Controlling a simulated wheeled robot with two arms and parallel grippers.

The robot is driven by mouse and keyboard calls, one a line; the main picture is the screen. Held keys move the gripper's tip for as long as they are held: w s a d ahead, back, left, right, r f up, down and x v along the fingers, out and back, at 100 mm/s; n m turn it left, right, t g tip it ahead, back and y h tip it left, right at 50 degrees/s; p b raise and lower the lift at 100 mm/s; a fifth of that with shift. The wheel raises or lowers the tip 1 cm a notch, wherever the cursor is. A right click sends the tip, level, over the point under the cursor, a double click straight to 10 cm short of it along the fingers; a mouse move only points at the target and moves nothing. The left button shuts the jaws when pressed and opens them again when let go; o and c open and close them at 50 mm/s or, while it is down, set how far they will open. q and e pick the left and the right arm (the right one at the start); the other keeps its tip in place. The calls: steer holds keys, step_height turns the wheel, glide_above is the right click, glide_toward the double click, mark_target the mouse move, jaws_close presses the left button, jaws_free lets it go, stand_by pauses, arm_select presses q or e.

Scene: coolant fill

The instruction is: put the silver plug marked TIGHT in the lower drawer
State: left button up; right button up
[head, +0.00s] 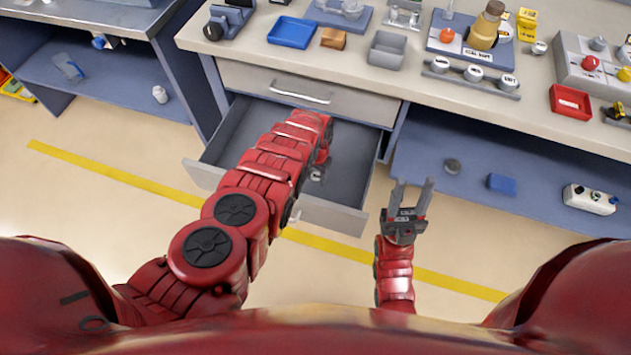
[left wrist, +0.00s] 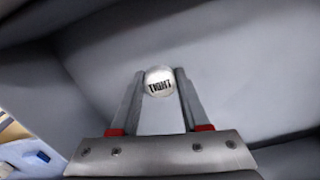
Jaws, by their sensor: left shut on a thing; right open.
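The silver plug marked TIGHT (left wrist: 159,82) is a round, pale cap between the two fingertips of my left gripper in the left wrist view. My left gripper (head: 318,174) is shut on it. In the head view this gripper points down into the open lower drawer (head: 348,152), and my arm hides part of the drawer. Grey drawer surfaces fill most of the left wrist view; I cannot tell whether the plug touches the bottom. My right gripper (head: 411,192) is open and empty, to the right of the drawer.
The upper drawer (head: 255,83) above is shut. The bench top (head: 415,92) carries a blue tray (head: 291,32), a grey bin (head: 387,50), a rack of silver plugs (head: 471,77) and a red tray (head: 570,101). Shelves flank the drawers on both sides.

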mark_target(316, 182)
arm_select(q)
steer(key=shift+s+f+b, duration=0.1)
steer(key=shift+f+b, duration=0.2)
steer(key=shift+f, duration=0.4)
step_height(316, 182, down, 2)
steer(key=shift+f+b, duration=0.25)
steer(key=shift+b, duration=0.85)
steer(key=shift+f, duration=0.2)
steer(key=o, duration=1.1)
steer(key=shift+r, duration=0.1)
steer(key=shift+c, duration=0.2)
steer(key=shift+r, duration=0.1)
